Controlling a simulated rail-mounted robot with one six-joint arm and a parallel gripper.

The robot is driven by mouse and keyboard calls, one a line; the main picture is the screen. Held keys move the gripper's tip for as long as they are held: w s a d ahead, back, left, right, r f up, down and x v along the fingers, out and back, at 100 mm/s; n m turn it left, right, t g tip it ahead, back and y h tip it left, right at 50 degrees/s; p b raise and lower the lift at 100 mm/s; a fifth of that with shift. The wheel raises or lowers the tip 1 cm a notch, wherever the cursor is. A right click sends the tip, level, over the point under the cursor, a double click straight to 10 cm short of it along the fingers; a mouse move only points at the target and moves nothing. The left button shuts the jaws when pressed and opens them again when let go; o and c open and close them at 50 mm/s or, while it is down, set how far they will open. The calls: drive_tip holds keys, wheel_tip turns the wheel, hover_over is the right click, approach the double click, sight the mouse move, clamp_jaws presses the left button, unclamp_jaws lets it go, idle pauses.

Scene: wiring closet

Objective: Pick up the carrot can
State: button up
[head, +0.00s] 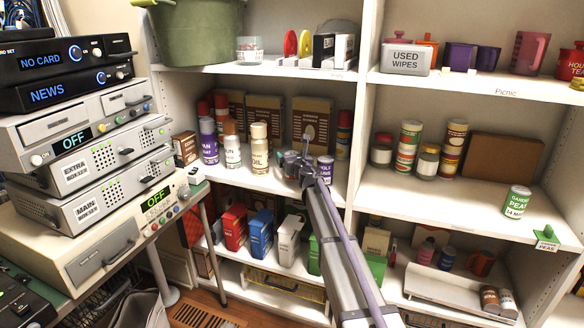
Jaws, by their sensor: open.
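No can has a label I can clearly read as carrots. Stacked cans with green, white and red bands (409,140) stand on the right middle shelf, with a taller orange-brown and green stack (452,148) beside them; their small lettering is unreadable. A green and white garden peas can (516,202) stands alone nearer the shelf's front right. My gripper (303,158) is open at the left bay's middle shelf, near a can with a purple and white label (325,169). It is well left of the stacked cans, and partly hides what is behind it.
The upright divider (361,110) separates the two bays. Boxes (262,232) fill the shelf below; stacked audio units (90,150) stand at left.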

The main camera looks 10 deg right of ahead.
drive_tip(key=shift+s, duration=0.1)
drive_tip(key=c, duration=1.3)
drive_tip(key=shift+o, duration=0.2)
wheel_tip(320, 180, up, 10)
drive_tip(key=p, duration=1)
drive_tip(key=shift+r, duration=0.2)
drive_tip(key=shift+f+n+y, duration=0.15)
drive_tip(key=shift+n+y, duration=0.55)
drive_tip(key=shift+y, duration=0.4)
drive_tip(key=shift+n+g+y, duration=0.6)
drive_tip(key=shift+y, duration=0.3)
drive_tip(key=s+a+f+m+h+b, duration=0.15)
drive_tip(key=s+a+f+b, duration=0.3)
drive_tip(key=s, duration=0.45)
drive_tip(key=shift+t+h, duration=0.35)
drive_tip(key=shift+t, duration=0.05)
drive_tip(key=w+d, duration=0.1)
drive_tip(key=w, duration=0.2)
drive_tip(key=w+d, duration=0.2)
drive_tip(key=w, duration=0.1)
drive_tip(key=w+d, duration=0.1)
drive_tip(key=w, duration=0.2)
drive_tip(key=shift+d+r, duration=0.2)
wheel_tip(320, 180, down, 5)
drive_tip(key=b, duration=0.4)
